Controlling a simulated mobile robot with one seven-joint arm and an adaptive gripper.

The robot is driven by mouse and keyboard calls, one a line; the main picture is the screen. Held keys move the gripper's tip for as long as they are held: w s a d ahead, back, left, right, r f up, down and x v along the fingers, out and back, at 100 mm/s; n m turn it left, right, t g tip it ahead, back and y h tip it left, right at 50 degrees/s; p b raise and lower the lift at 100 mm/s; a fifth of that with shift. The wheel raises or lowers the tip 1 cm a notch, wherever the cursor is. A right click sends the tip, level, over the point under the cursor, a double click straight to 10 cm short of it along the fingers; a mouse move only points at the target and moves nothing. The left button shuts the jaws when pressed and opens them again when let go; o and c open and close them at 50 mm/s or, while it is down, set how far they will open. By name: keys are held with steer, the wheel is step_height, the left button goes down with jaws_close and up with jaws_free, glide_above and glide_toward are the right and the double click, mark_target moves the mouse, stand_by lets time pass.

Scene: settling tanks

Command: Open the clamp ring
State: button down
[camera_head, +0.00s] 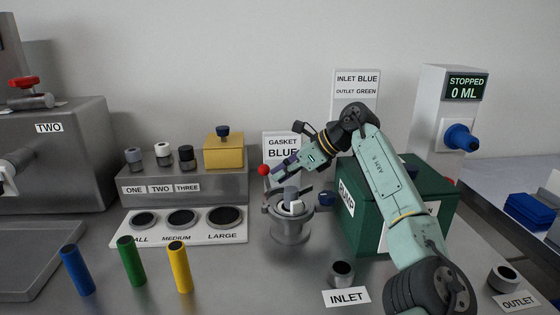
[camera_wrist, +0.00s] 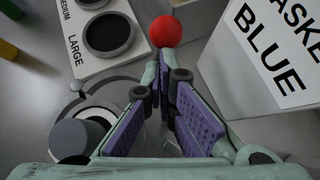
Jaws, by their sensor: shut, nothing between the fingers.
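The clamp ring (camera_head: 272,209) sits around the top of a grey round housing (camera_head: 291,232) in the middle of the bench. Part of the ring and housing top shows at lower left in the wrist view, largely hidden by my gripper. A grey cylinder (camera_head: 291,194) stands over the opening. A red ball knob (camera_head: 264,170) is just beyond my fingertips; it also shows in the wrist view (camera_wrist: 166,32). What carries the knob is hidden. My gripper (camera_head: 274,170) is above the housing, its purple-padded fingers shut and empty, with the tips near the knob.
A gasket sign (camera_head: 283,142) stands close behind my gripper. The green pump (camera_head: 348,215) is right of the housing. A white sized-slot plate (camera_head: 165,232) lies left, with blue, green and yellow cylinders (camera_head: 180,266) in front. Bench is clear before the housing.

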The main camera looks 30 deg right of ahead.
steer(key=shift+w+a+f, duration=0.1)
steer(key=shift+w+a, duration=1)
steer(key=shift+a, duration=0.05)
steer(key=shift+n+g+y, duration=0.4)
steer(key=shift+n, duration=0.3)
steer(key=shift+w+a+b, duration=0.1)
steer(key=shift+w+a, duration=0.15)
steer(key=shift+a, duration=1.05)
steer(key=shift+w+a+b, duration=0.1)
steer(key=shift+w+a, duration=0.2)
steer(key=shift+a, duration=0.95)
steer(key=shift+w+a+b, duration=0.1)
steer(key=shift+w+a, duration=0.15)
steer(key=shift+a, duration=1.2)
